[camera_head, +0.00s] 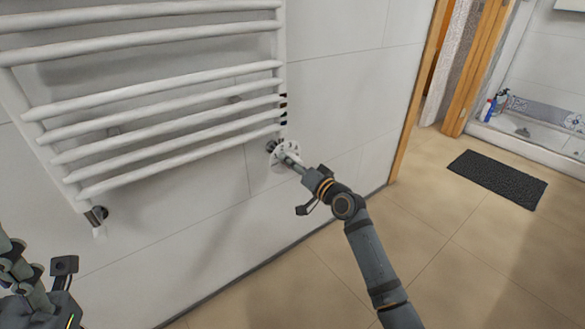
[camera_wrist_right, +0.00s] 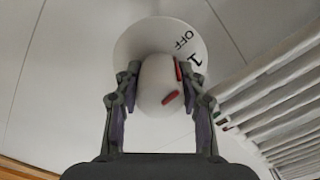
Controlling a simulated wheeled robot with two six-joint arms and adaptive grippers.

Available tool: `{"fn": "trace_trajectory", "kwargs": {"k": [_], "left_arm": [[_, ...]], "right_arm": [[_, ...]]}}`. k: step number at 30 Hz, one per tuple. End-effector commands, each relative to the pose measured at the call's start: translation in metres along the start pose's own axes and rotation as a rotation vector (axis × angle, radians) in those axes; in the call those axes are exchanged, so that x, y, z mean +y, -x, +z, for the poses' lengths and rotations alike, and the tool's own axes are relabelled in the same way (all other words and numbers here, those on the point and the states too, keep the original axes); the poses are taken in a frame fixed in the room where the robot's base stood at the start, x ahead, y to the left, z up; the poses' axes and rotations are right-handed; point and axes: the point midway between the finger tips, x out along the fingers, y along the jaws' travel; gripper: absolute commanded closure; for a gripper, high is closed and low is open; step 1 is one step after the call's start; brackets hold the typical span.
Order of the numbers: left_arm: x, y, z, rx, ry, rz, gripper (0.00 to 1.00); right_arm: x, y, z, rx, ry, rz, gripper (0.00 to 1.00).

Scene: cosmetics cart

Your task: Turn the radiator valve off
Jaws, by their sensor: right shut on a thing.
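The radiator valve (camera_head: 276,149) is white and sits on the wall at the lower right corner of the white towel radiator (camera_head: 150,106). The wrist view shows its round white dial (camera_wrist_right: 150,40) with "OFF" and "1" printed on it, and a white knob (camera_wrist_right: 156,92) with red marks. My right gripper (camera_head: 291,161) reaches the valve from the lower right and is shut on the knob, one finger on each side in the wrist view (camera_wrist_right: 158,80). My left gripper (camera_head: 18,268) is partly in view at the lower left, away from the valve; its fingertips are unclear.
The radiator bars hang just above and left of the valve. A lower pipe fitting (camera_head: 97,216) sits at the radiator's left corner. The tiled floor (camera_head: 440,250) to the right is clear, with a dark mat (camera_head: 497,179) near a shower area and a wooden door frame (camera_head: 412,95).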

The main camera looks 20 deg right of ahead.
Motion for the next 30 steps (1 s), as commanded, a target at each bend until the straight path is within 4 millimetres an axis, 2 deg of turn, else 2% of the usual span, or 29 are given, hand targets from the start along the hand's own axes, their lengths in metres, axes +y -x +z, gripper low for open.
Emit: {"fn": "trace_trajectory", "kwargs": {"k": [10,26,27,30], "left_arm": [[0.0010,0.0091,0.0009,0.000,-0.006,-0.001,0.60],[0.0012,0.0096,0.0015,-0.002,-0.007,-0.001,0.60],[0.0012,0.0096,0.0015,-0.002,-0.007,-0.001,0.60],[0.0012,0.0096,0.0015,-0.002,-0.007,-0.001,0.60]], "right_arm": [[0.0025,0.0002,0.0026,-0.005,0.123,0.003,0.91],[0.0022,0.0003,0.0022,-0.006,0.144,0.004,0.91],[0.0023,0.0003,0.0023,-0.006,0.144,0.004,0.56],[0.0020,0.0002,0.0019,-0.005,0.144,0.003,0.42]]}}
